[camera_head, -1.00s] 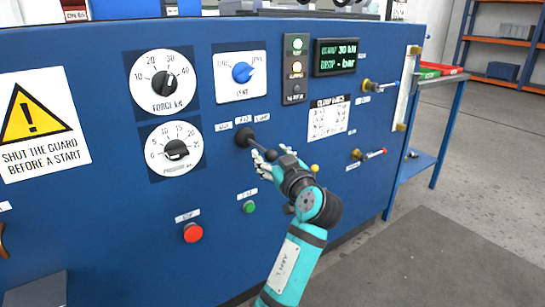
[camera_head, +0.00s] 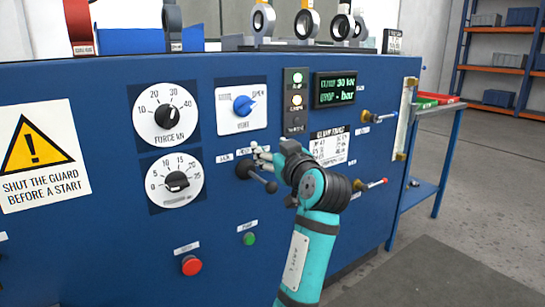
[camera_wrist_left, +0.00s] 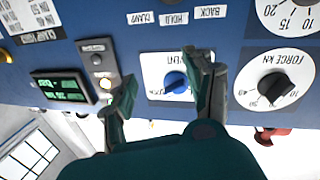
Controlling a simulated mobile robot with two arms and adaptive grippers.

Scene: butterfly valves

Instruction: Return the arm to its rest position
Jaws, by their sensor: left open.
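My left gripper (camera_head: 262,153) is open and empty in front of the blue panel (camera_head: 105,235), at the row of small labels just above the black lever. In the left wrist view its two fingers stand apart (camera_wrist_left: 160,66), with the blue selector knob (camera_wrist_left: 176,82) seen between them. The black lever (camera_head: 262,178) points down to the right, its ball end below my fingers; I see no contact. My teal left arm (camera_head: 308,250) reaches up from the bottom edge and hides part of the panel. My right gripper is not in view.
Two white dials (camera_head: 165,112) sit left of the selector. A red button (camera_head: 191,265) and a green button (camera_head: 249,239) are below. Brass-ended handles (camera_head: 370,185) stick out at the right. Ring-shaped valves (camera_head: 305,22) stand on top. A side table (camera_head: 440,150) is beyond the panel.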

